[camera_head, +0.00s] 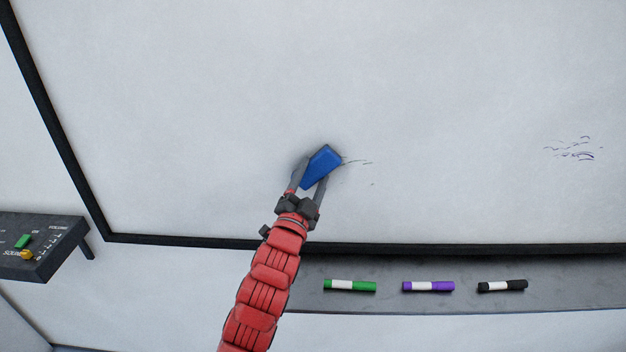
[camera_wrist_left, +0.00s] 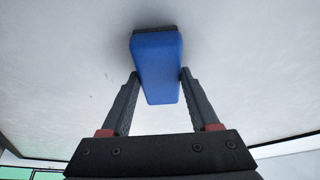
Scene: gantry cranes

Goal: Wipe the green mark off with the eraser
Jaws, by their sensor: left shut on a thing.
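My left gripper (camera_head: 312,186) is shut on the blue eraser (camera_head: 324,163) and holds it at the whiteboard (camera_head: 450,80). In the left wrist view the eraser (camera_wrist_left: 158,65) sits between both fingers, its dark pad side toward the board; I cannot tell for sure whether it touches. Thin dark strokes (camera_head: 358,162) show on the board just right of the eraser. A denser patch of dark purplish strokes (camera_head: 572,150) is farther right. I see no clearly green mark on the board; the eraser and gripper hide part of it. My right gripper is not in view.
A grey ledge (camera_head: 390,300) below the board holds a green marker (camera_head: 350,286), a purple marker (camera_head: 428,286) and a black marker (camera_head: 502,286). A dark control box (camera_head: 40,248) with a green and a yellow button juts out at the left. The upper board is clear.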

